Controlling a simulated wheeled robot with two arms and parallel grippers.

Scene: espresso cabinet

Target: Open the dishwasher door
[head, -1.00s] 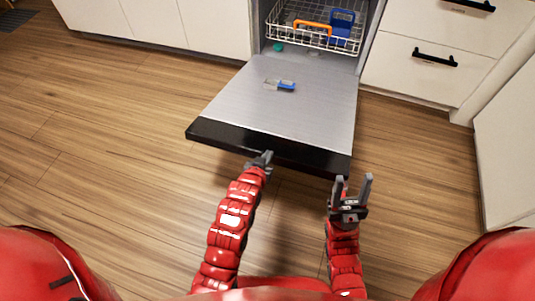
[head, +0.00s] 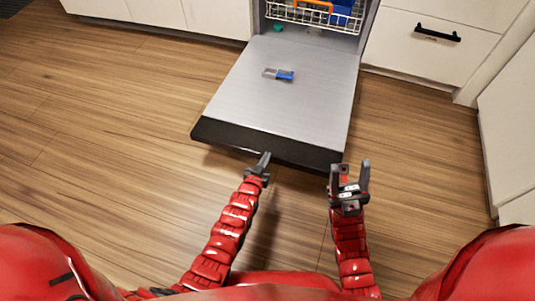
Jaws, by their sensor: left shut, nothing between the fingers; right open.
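The dishwasher door (head: 295,85) is folded down and lies nearly flat, its inner steel face up. Its black top edge (head: 262,143) points toward me. My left gripper (head: 264,161) is shut and empty, just at the near side of the black edge; I cannot tell whether it touches. My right gripper (head: 350,172) is open and empty, near the right end of the black edge and in front of it.
A blue and grey item (head: 279,74) lies on the door. The white dish rack (head: 310,17) holds orange and blue things inside the dishwasher. A drawer with a black handle (head: 437,33) is at right. Wooden floor (head: 110,130) is clear at left.

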